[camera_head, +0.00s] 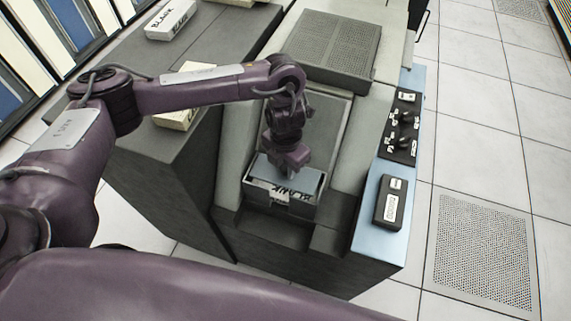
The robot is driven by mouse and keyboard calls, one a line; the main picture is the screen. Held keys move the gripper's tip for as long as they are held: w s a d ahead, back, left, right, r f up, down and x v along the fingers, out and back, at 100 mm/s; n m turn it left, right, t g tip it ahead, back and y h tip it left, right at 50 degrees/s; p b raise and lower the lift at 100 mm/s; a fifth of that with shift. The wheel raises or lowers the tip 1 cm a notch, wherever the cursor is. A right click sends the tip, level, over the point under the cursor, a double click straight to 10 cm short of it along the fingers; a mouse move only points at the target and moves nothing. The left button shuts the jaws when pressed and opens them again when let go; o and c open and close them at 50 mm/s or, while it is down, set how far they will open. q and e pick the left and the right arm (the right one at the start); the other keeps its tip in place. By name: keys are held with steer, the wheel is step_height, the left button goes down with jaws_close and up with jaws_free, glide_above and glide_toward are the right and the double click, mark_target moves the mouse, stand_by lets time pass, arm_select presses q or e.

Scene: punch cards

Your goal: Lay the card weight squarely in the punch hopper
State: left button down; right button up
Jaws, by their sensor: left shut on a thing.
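My left gripper (291,163) points down over the punch hopper (268,204) at the front of the grey machine. It is shut on the card weight (310,180), a flat blue-grey plate at the hopper's top. The gripper hides part of the weight. A card stack (297,196) marked BLANK shows in the hopper at the weight's front edge. I cannot tell whether the weight touches the cards or sits fully square. My right gripper is not in view.
A blue side panel (367,239) carries a black knob panel (402,125) and a black labelled box (390,205). A perforated grey cover (328,48) lies behind the hopper. A white BLANK box (171,19) stands on the dark cabinet at left. Open floor lies right.

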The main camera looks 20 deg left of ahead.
mark_target(286, 177)
arm_select(q)
steer(key=shift+f, duration=0.15)
stand_by(0.4)
steer(key=shift+f+b, duration=2.2)
steer(key=shift+f, duration=0.3)
steer(key=c, duration=1.1)
jaws_free()
steer(key=shift+o, duration=0.2)
step_height(286, 177, up, 7)
steer(key=shift+r+p, duration=0.1)
steer(key=shift+p, duration=0.75)
steer(key=shift+r, duration=0.35)
